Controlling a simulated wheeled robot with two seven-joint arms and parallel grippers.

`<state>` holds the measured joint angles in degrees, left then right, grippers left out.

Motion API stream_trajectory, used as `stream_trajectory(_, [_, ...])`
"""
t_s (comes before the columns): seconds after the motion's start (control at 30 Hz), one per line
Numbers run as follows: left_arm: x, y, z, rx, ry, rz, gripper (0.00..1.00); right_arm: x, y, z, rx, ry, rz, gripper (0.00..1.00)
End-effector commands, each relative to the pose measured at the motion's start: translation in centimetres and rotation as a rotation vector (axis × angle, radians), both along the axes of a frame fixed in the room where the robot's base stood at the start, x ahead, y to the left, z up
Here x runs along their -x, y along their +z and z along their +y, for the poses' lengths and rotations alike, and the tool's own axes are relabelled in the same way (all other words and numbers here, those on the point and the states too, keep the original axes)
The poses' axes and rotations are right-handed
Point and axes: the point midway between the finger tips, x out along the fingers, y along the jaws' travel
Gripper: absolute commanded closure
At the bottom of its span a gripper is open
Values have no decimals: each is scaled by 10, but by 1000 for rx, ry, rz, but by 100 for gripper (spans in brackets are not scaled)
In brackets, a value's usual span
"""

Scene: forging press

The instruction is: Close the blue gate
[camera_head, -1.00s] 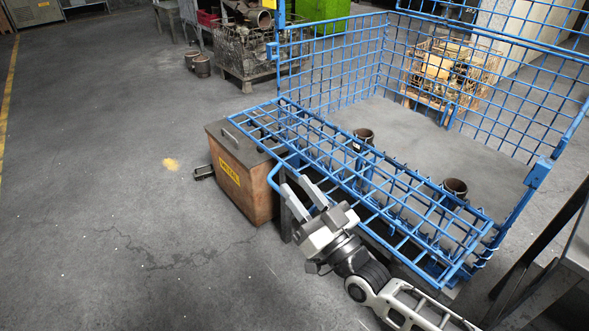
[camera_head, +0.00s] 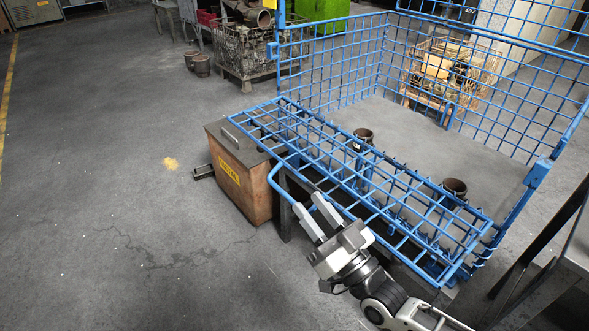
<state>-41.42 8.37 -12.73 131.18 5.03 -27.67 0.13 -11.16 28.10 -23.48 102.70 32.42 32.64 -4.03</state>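The blue gate (camera_head: 375,190) is a wire-mesh panel at the front of a blue mesh cage. It is folded down and outward, lying nearly flat. A bent blue bar (camera_head: 272,178) sticks out at its near left edge. My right gripper (camera_head: 308,204) is at the near side of the gate, just below its outer edge. Its two pale fingers are apart, pointing up and left. The bar's lower end is close to the fingers; I cannot tell whether they touch. My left gripper is not in view.
A rusty brown box with a yellow label (camera_head: 243,180) stands left of the gate, partly under it. Dark cylinders (camera_head: 454,187) stand in the cage. A dark metal frame (camera_head: 545,255) is at the lower right. The floor at the left is clear.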

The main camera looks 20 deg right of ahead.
Motion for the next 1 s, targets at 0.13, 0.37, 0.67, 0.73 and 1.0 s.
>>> stream_trajectory(0.13, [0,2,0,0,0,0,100,-3,-9,-18,0,-29,20,67])
stream_trajectory(0.37, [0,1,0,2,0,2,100,-3,-9,-18,1,-29,21,67])
stream_trajectory(0.67, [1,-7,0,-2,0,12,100,49,-30,-30,5,-19,22,67])
stream_trajectory(0.73, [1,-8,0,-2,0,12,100,65,-36,-34,6,-17,21,67])
stream_trajectory(1.0, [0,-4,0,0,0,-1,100,117,-53,-41,6,-1,11,67])
